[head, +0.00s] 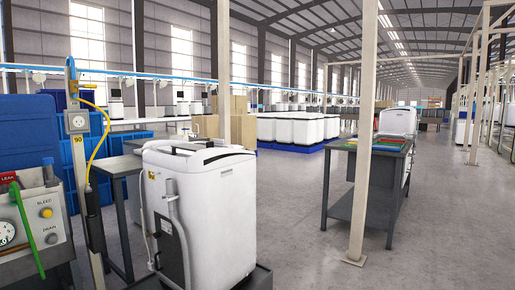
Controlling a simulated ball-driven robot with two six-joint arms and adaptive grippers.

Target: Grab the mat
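I cannot make out a mat for certain. A dark grey workbench (364,207) stands right of the middle. Flat coloured pieces (372,143), green, red and yellow, lie on its top; they are too small to tell whether one is a mat. A beige post in front hides part of the bench. Neither of my grippers shows in the head view.
A white appliance tub (215,215) stands close in front on a dark base. Left of it are a test panel (30,225) with gauge and knobs, and a post with a yellow hose (103,130). A beige post (361,190) stands right. Open floor (450,210) lies right.

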